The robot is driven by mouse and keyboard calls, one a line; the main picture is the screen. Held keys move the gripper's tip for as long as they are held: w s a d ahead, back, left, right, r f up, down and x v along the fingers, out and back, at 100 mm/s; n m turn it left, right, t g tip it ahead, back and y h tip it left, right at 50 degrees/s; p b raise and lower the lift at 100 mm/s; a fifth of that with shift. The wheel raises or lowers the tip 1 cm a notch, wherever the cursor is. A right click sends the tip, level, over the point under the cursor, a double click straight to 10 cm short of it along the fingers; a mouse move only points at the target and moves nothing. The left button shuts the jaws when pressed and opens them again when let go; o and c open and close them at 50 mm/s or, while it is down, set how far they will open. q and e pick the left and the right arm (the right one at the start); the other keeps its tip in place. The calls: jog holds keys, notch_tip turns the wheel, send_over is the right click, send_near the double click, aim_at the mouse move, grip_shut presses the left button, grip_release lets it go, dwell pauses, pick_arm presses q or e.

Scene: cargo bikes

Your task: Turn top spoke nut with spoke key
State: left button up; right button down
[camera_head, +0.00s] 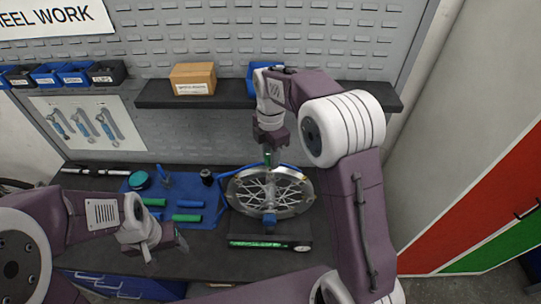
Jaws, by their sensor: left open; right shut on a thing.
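My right gripper (269,150) points down over the wheel's far rim. It is shut on a small green object (268,160), which looks like the spoke key. I cannot tell whether the key touches a nut or the rim. My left gripper (165,251) is open and appears empty, at the front left of the bench, apart from the wheel.
A blue mat (183,196) left of the wheel holds green and blue handled tools and a teal round container (140,179). A dark shelf (221,100) behind carries a cardboard box (193,78) and a blue bin (251,84). A pegboard stands behind the bench.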

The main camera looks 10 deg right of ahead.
jog(key=shift+f, duration=0.5)
dwell(0.3)
dwell(0.4)
jog(key=c, duration=2.1)
grip_release()
grip_shut()
